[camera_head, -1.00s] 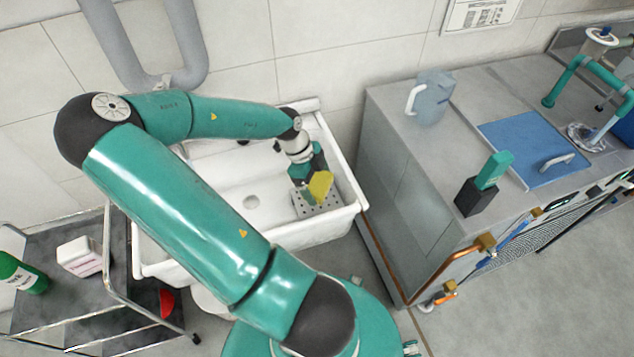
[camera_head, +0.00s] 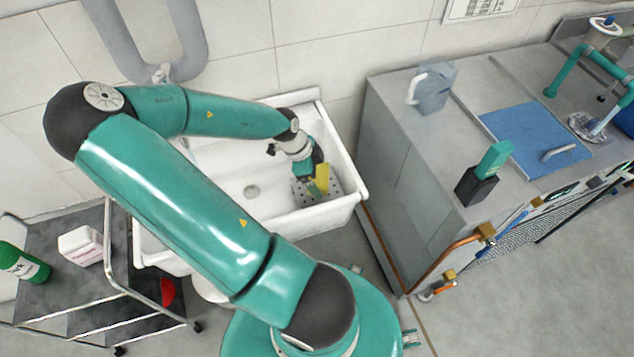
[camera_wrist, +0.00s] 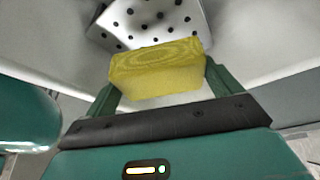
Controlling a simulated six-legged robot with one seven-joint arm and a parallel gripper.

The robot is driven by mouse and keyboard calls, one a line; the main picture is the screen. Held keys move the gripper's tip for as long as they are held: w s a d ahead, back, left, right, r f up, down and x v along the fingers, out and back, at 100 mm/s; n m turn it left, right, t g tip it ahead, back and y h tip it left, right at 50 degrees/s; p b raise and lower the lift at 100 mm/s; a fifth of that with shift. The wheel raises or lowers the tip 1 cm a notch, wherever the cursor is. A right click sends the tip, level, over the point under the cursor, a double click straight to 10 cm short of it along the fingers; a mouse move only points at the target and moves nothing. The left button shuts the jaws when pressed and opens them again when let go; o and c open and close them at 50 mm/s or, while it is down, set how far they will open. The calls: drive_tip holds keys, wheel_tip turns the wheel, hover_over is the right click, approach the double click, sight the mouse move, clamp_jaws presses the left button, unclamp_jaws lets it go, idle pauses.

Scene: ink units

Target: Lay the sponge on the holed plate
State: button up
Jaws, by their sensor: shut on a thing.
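A yellow sponge (camera_head: 322,178) is between the fingers of my gripper (camera_head: 314,180) inside the white sink. In the wrist view the sponge (camera_wrist: 157,70) sits between the two green fingers of my gripper (camera_wrist: 158,82), which is shut on it. The holed plate (camera_head: 333,190) is light grey with dark holes and lies in the right end of the sink. It also shows at the top of the wrist view (camera_wrist: 150,22), beyond the sponge. I cannot tell whether the sponge touches the plate.
The white sink (camera_head: 290,228) has raised walls around the plate. A grey counter (camera_head: 400,150) stands to the right with a translucent jug (camera_head: 434,90) and a blue mat (camera_head: 535,135). A cart at the left holds a green bottle (camera_head: 22,263) and a white box (camera_head: 80,245).

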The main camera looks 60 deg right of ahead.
sight(317, 183)
drive_tip(key=shift+f, duration=2.05)
drive_tip(key=shift+f, duration=0.1)
drive_tip(key=o, duration=0.6)
